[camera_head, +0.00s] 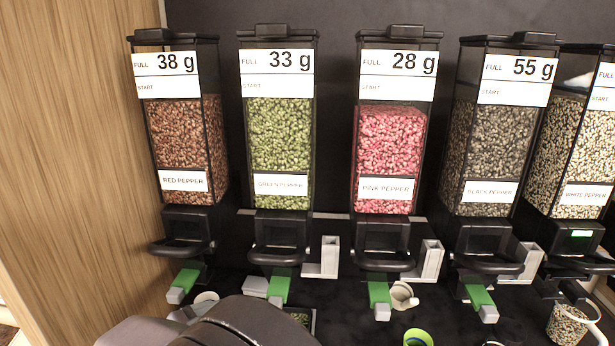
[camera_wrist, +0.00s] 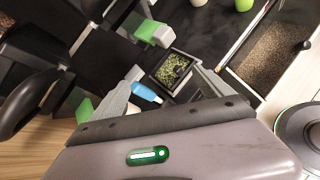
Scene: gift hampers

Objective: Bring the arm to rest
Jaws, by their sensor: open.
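My gripper (camera_wrist: 165,68) shows in the wrist view with its two pale fingers spread apart, and nothing is held between them. A small dark square tray with green peppercorns (camera_wrist: 174,72) lies beyond and between the fingertips. A light-blue piece (camera_wrist: 146,93) shows near the left finger; I cannot tell what it belongs to. In the head view my arm covers the bottom left of centre, and the fingers are hidden. The tray with green peppercorns (camera_head: 301,318) shows partly beside my arm, below the green pepper dispenser (camera_head: 278,150).
Dispensers of red pepper (camera_head: 186,135), pink pepper (camera_head: 390,145), black pepper (camera_head: 497,145) and white pepper (camera_head: 575,145) line the back wall. A wooden panel (camera_head: 75,150) stands at left. A green-rimmed cup (camera_head: 418,338) and a peppercorn-filled cup (camera_head: 566,326) stand at front right.

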